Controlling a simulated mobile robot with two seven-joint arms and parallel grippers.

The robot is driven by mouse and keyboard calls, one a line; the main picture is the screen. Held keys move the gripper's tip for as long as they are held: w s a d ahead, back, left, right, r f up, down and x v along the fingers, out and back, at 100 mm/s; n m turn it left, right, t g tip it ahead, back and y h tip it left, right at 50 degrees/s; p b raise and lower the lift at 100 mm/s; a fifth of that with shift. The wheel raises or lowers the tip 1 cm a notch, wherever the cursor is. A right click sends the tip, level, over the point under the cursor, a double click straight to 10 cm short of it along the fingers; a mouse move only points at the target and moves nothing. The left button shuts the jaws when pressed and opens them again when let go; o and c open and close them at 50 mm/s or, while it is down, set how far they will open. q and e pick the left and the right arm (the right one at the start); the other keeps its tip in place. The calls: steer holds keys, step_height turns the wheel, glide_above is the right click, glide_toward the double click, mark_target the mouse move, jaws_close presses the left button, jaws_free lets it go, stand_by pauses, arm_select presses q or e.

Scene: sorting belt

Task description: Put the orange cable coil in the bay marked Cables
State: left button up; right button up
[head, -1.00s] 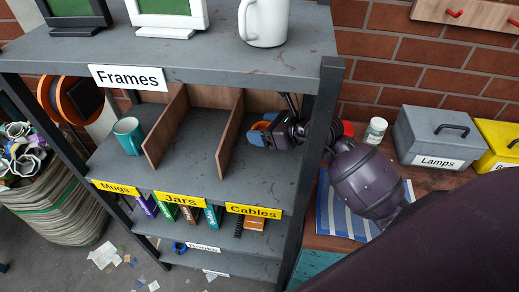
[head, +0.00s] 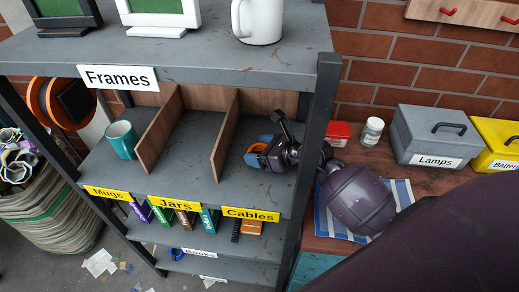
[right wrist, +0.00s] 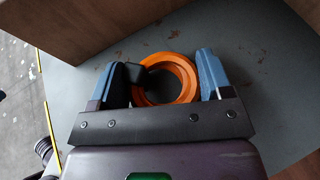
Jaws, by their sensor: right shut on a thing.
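The orange cable coil (right wrist: 187,78) is a ring lying between the blue fingers of my right gripper (right wrist: 167,80) in the right wrist view. The gripper is shut on it. In the head view, the coil (head: 257,147) shows as a small orange piece at my right gripper (head: 258,152), inside the right-hand bay, above the yellow Cables label (head: 251,214). The coil is at or close to the bay floor (head: 240,185); I cannot tell whether it touches. My left gripper is not in view.
A wooden divider (head: 225,135) stands left of the coil. The dark shelf post (head: 312,150) stands beside my right arm. A teal mug (head: 121,139) is in the Mugs bay; the Jars bay is empty. A white jar (head: 372,131) and grey Lamps box (head: 437,135) are at right.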

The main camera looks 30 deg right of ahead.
steer(key=o, duration=1)
steer(key=shift+f, duration=0.1)
steer(key=shift+r, duration=0.2)
steer(key=v, duration=1.2)
